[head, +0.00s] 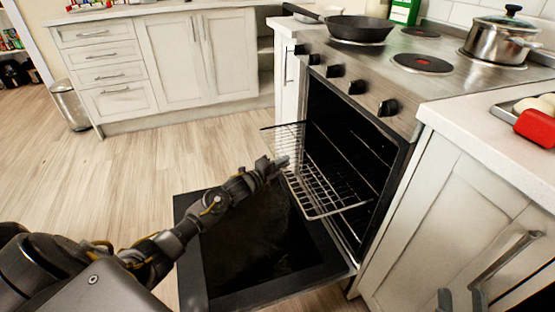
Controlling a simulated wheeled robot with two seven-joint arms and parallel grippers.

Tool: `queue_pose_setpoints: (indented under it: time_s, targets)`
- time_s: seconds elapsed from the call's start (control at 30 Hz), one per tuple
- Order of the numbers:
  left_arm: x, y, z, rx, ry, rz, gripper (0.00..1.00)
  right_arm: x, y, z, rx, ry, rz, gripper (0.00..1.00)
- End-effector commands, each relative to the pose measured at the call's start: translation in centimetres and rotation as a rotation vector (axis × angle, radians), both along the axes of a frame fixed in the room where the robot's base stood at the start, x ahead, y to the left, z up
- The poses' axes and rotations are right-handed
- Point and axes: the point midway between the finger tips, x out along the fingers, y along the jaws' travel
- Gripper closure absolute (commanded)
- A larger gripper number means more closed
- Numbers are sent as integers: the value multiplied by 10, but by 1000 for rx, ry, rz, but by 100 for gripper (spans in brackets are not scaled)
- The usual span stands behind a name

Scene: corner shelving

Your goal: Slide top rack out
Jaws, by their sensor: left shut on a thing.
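A wire oven rack (328,193) juts partly out of the open oven (350,145), level, above the lowered door. My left gripper (279,163) is shut on the front edge of the rack, near its middle; the fingers hide part of that edge. The far part of the rack stays within the oven cavity. My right gripper (461,299) shows only as two fingertips at the bottom right, apart and empty, in front of a lower cabinet.
The oven door (262,245) lies open below my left arm. Stove knobs (357,87) line the front above the oven. A pan (358,28) and a pot (500,40) stand on the stove. A cabinet handle (507,254) is near my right gripper.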

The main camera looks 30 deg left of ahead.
Motion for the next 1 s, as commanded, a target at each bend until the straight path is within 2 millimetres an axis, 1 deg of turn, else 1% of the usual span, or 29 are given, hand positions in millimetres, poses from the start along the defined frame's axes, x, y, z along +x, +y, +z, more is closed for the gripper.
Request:
queue_pose_setpoints:
  time_s: [0.37, 0.4, 0.53, 0.83, 0.93, 1.0]
  targets:
    - [-1, 0, 0, 1, 1, -3, 100, 0, 0, -1, -2, 5, 1, 64]
    - [-1, 0, 0, 1, 1, -3, 84, 0, 0, 0, -2, 5, 1, 64]
    - [-1, 0, 0, 1, 0, -3, 67, 0, 0, -1, -3, 4, 2, 64]
    - [-2, 0, 0, 0, 0, -3, 67, 0, 1, 0, -3, 4, 2, 64]
    - [-10, 3, 0, 2, 2, -2, 67, 1, 3, 0, -13, 22, 5, 64]
    - [-21, 6, 1, 2, 2, -2, 67, 2, 7, -4, -36, 65, 14, 64]
